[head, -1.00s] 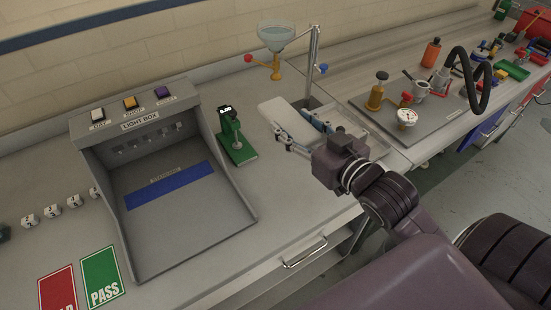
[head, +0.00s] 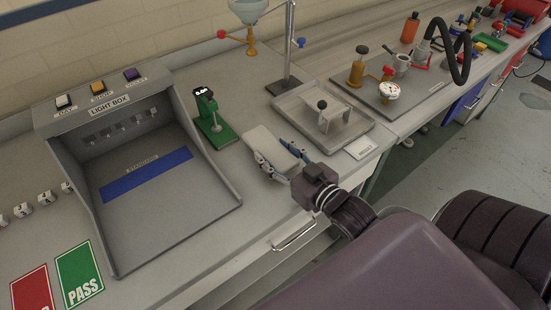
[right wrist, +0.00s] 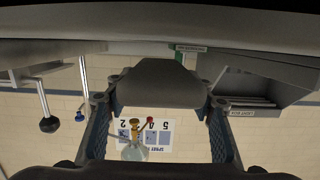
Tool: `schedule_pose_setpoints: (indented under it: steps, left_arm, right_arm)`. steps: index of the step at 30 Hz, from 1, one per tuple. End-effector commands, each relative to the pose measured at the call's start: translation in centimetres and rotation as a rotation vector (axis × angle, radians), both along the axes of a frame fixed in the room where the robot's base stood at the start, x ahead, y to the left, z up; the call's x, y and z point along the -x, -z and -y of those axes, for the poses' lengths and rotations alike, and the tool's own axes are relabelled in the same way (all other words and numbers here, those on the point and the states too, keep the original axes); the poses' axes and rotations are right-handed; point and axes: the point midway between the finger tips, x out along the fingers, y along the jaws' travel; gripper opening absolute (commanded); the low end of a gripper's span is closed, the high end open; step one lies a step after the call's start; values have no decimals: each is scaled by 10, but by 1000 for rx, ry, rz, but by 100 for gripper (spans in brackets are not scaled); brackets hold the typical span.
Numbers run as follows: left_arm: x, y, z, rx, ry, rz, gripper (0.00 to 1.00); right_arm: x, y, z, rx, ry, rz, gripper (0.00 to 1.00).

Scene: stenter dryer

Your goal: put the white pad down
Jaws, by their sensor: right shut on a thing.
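The white pad (head: 270,146) is a pale flat block with rounded corners, between the green gauge and the grey clamp fixture. My right gripper (head: 280,158) is shut on it, with the blue fingers on two opposite sides. The pad lies low over the bench, near its front edge; I cannot tell whether it touches the top. In the right wrist view the pad (right wrist: 158,84) looks dark and sits between the two fingers (right wrist: 160,103). My left gripper is not in view.
The grey light box (head: 226,200) stands left of the pad. The green gauge (head: 212,122) is behind it to the left. The clamp fixture (head: 350,133) on its grey plate is to the right, with a small white label (head: 361,148). A stand with a funnel (head: 254,10) is behind.

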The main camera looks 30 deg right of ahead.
Motion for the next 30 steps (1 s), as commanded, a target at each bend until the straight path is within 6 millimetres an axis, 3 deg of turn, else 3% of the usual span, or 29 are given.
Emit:
schedule_pose_setpoints:
  steps: [5,17,18,21,30]
  left_arm:
    - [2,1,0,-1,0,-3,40]
    - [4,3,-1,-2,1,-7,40]
    - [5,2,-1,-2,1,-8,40]
    - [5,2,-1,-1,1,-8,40]
    - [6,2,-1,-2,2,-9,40]
  right_arm:
    - [0,24,0,-2,1,-1,33]
    - [0,29,0,-1,1,0,33]
    - [0,28,0,-1,0,0,54]
    - [0,27,0,-1,0,0,65]
    - [0,26,0,-1,0,0,67]
